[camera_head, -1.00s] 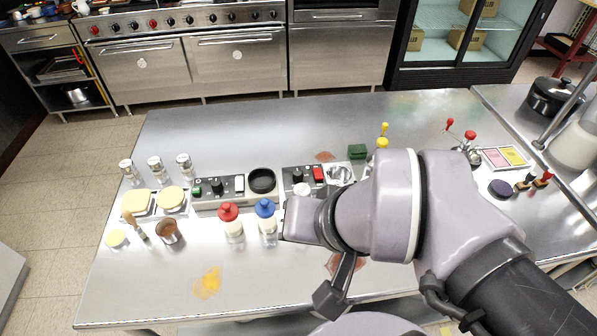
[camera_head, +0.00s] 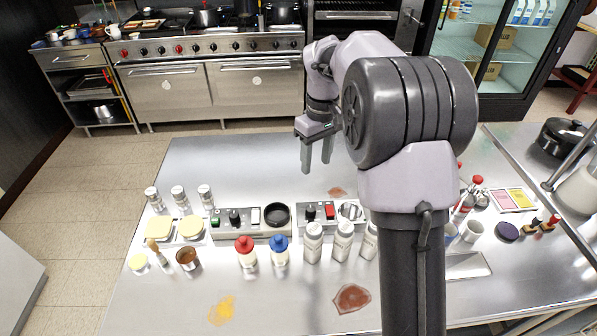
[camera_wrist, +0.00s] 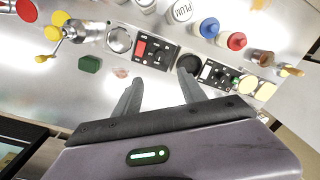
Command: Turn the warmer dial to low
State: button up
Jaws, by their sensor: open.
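Two control panels stand on the steel table in the head view. The left panel (camera_head: 245,231) has a green button, a black dial (camera_head: 234,217), a pale switch and a round black plate (camera_head: 277,213). The right panel (camera_head: 319,225) has another black dial (camera_head: 311,211), a red switch (camera_head: 330,211) and a round metal part. I cannot read which is the warmer. My gripper (camera_head: 317,168) is open and empty, pointing down above the table behind the panels. In the wrist view its fingertips (camera_wrist: 160,80) are apart, with the red-switch panel (camera_wrist: 150,62) and black plate (camera_wrist: 188,62) beyond them.
Red- and blue-capped bottles (camera_head: 280,251) and several white bottles (camera_head: 313,243) stand in front of the panels. Shakers (camera_head: 179,196) and sponges (camera_head: 191,228) are at left. A green block (camera_wrist: 90,64) shows in the wrist view. The table behind the left panel is clear.

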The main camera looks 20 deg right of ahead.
aim_at(311, 209)
jog(key=f+b, duration=0.2)
jog(key=f, duration=0.4)
jog(key=f+b, duration=0.2)
jog(key=f, duration=0.3)
jog(key=f+b, duration=0.2)
jog(key=f, duration=0.4)
jog(key=shift+s+a+f+b, duration=0.15)
jog(key=shift+a+f+b, duration=0.15)
jog(key=shift+a+b, duration=0.1)
grip_shut()
